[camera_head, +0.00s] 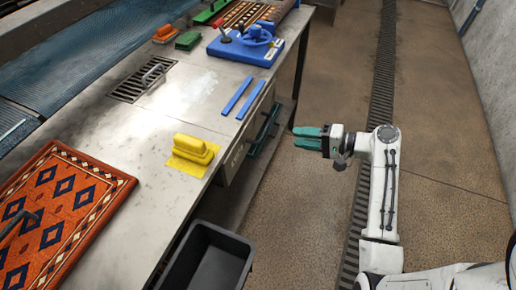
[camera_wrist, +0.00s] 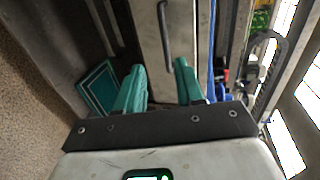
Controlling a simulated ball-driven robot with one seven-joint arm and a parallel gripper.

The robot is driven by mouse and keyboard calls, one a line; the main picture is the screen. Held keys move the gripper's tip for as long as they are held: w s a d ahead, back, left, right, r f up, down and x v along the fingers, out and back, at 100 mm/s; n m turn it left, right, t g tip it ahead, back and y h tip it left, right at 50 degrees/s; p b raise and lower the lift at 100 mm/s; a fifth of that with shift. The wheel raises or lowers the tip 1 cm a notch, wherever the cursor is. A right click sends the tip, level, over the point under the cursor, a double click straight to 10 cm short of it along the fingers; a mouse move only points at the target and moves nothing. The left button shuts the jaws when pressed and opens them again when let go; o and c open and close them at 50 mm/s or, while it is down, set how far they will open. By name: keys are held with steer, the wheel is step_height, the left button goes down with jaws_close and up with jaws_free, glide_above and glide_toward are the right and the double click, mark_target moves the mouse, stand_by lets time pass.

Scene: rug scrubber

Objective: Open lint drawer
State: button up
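The lint drawer front (camera_head: 236,158) is a grey metal panel with small dark lettering under the steel table's right edge. It looks closed. In the wrist view a grey metal front (camera_wrist: 150,28) carries a dark bar handle (camera_wrist: 166,38), ahead of my fingers and roughly in line with the gap between them. My gripper (camera_head: 308,138) is to the right of the table edge, its teal fingers pointing left at the table. The wrist view shows the two fingers (camera_wrist: 160,82) apart with nothing between them. They appear short of the handle, not touching it.
A black bin (camera_head: 208,262) stands by the front edge. A teal-framed item (camera_wrist: 98,88) is low at left. The floor at right is clear.

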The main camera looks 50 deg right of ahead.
steer(key=x, duration=1)
steer(key=shift+w+r, duration=0.3)
steer(key=shift+w, duration=0.1)
steer(key=shift+c, duration=0.5)
jaws_close()
